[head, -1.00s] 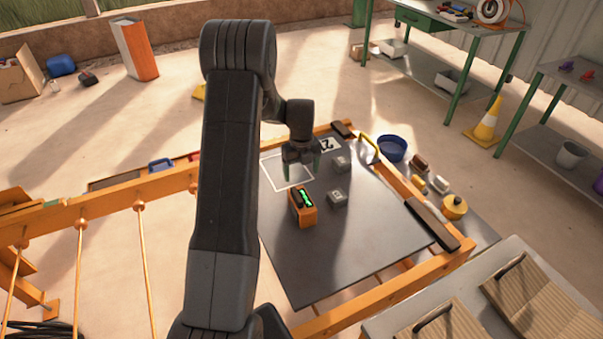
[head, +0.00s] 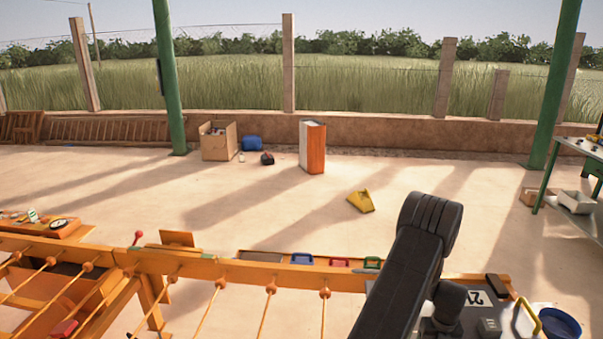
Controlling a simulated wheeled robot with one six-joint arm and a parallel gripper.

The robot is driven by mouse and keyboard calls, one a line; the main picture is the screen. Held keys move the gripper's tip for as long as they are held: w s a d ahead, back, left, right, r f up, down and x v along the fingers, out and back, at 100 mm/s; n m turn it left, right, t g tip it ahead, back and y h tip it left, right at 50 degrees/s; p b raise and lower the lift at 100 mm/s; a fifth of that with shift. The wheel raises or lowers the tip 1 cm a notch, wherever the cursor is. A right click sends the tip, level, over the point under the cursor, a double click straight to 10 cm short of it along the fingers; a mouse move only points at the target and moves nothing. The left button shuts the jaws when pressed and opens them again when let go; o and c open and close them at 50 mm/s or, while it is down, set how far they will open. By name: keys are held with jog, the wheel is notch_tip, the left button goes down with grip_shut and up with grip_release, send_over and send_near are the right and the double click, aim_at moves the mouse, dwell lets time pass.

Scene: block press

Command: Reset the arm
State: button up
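My arm rises from the bottom of the head view, right of centre, and bends down over a dark table top (head: 498,309). My gripper (head: 437,331) is at the bottom edge, mostly cut off and partly behind my own arm, so its fingers cannot be made out. A plate marked 2 (head: 474,298) lies on the table to the right of my wrist. A grey block (head: 489,326) stands close by on the table.
An orange rail (head: 215,267) with several rods crosses the front. A yellow handle (head: 525,316) and blue bowl (head: 560,325) are at lower right. A yellow object (head: 361,201) and orange-and-white box (head: 312,147) stand on open floor. Green posts (head: 172,80) rise behind.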

jog(key=shift+f, duration=0.95)
jog(key=shift+r, duration=0.65)
jog(key=shift+f, duration=0.1)
